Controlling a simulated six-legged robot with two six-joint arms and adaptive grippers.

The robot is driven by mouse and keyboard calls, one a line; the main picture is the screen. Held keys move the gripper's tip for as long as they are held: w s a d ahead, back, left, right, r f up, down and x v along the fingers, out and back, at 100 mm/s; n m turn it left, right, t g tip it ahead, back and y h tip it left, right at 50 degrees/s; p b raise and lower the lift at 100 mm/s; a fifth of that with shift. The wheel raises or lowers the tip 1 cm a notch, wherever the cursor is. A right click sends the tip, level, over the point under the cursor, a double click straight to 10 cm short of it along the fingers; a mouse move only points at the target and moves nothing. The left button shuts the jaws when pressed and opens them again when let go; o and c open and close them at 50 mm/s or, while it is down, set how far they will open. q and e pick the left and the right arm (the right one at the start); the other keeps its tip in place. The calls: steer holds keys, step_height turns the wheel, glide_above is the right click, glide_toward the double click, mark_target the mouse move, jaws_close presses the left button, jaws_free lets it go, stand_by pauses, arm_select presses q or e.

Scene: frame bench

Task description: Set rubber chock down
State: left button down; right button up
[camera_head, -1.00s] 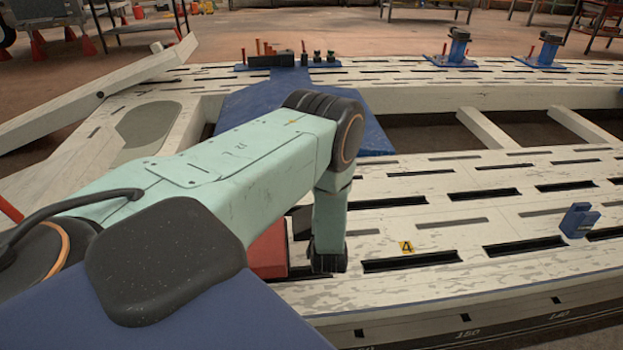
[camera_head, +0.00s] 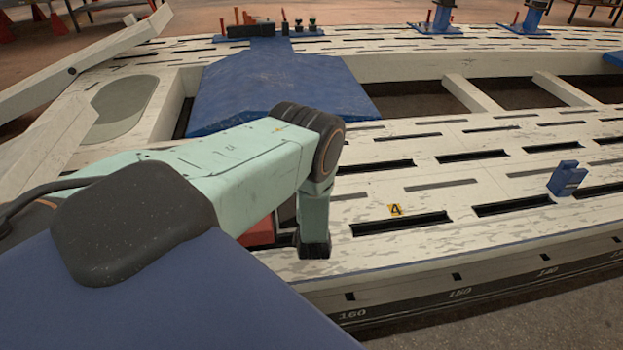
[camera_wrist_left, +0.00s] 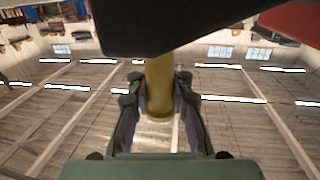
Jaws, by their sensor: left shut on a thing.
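In the left wrist view, the two fingers of my left gripper (camera_wrist_left: 160,105) are shut on a yellow round bar (camera_wrist_left: 160,80). Its upper end runs behind a large black block (camera_wrist_left: 170,22), which looks like the rubber chock; I cannot tell how the two join. In the head view, my left arm reaches over the near edge of the pale slotted bench (camera_head: 420,240) and bends down to a dark end. My left gripper's fingers and the chock are hidden there. A red block (camera_head: 262,233) shows partly behind that arm. My right gripper is not in view.
A blue plate (camera_head: 270,85) lies across the bench behind my arm. A pale beam (camera_head: 85,62) rises at the left. The slotted top between arm and stop is clear.

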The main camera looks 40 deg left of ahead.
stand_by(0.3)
arm_select(q)
steer(key=c, duration=1.8)
jaws_free()
steer(key=shift+f, duration=0.2)
steer(key=o, duration=0.6)
